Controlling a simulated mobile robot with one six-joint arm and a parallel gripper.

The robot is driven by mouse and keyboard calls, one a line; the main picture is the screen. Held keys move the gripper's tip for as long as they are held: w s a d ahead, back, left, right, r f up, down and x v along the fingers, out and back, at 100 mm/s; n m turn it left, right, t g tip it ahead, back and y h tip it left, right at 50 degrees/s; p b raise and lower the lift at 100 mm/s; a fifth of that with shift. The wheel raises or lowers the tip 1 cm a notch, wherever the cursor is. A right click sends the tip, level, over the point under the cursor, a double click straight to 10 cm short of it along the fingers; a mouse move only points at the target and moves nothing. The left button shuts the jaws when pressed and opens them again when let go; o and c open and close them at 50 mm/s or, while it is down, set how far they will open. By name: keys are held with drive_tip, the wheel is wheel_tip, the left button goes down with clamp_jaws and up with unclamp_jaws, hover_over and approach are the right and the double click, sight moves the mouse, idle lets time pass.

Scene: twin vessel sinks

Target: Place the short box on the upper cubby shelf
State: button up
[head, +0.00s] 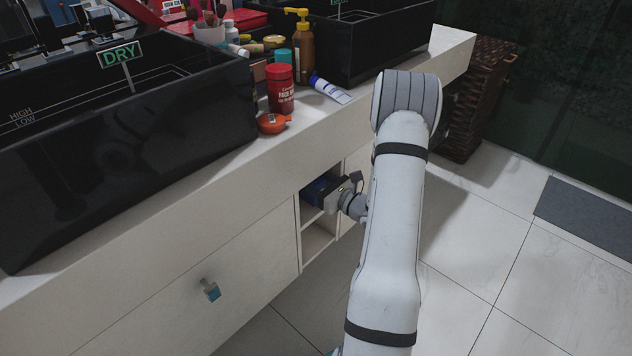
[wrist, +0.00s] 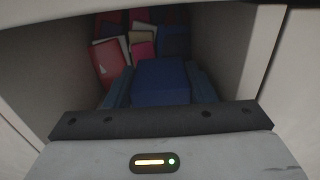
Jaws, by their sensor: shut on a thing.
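My gripper (head: 330,190) reaches into the upper cubby shelf (head: 309,188) in the front of the vanity. In the wrist view my gripper (wrist: 160,85) is shut on a blue box (wrist: 162,80), which sits between the two dark fingers inside the cubby. I take this blue box for the short box. Only its near and top faces show, and I cannot tell whether it touches the shelf floor. In the head view the box is mostly hidden by the gripper body.
Behind the blue box, several red, pink, tan and white boxes (wrist: 108,60) stand at the back of the cubby. The cubby's side walls (wrist: 228,50) are close on both sides. A lower cubby (head: 316,238) looks empty. Bottles, a red can (head: 280,92) and black sinks (head: 130,115) stand on the countertop above.

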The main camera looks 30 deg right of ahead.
drive_tip(key=o, duration=0.7)
drive_tip(key=shift+f, duration=0.1)
drive_tip(key=shift+o, duration=0.2)
drive_tip(key=p+v, duration=0.3)
drive_tip(key=v, duration=0.9)
